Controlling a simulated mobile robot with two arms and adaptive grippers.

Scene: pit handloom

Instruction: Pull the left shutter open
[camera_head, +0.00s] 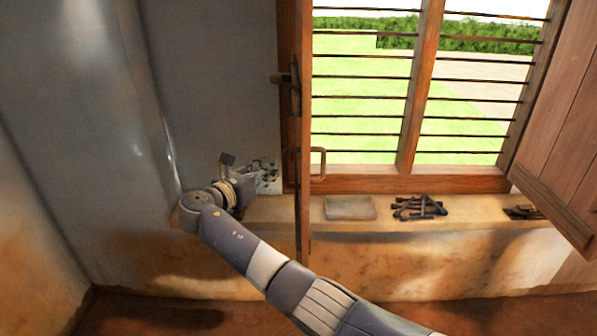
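The left shutter (303,120) is a brown wooden panel seen nearly edge-on, standing out from the window at its left side. A latch fitting (290,80) is on its edge and a small loop handle (319,163) shows at its right side. My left gripper is out of view.
The right shutter (565,120) stands open at the right. The barred window (407,90) is between them. On the sill (285,212) are a shallow grey tray (349,208), a pile of dark pieces (418,207) and more dark pieces (524,212). A plain wall is at left.

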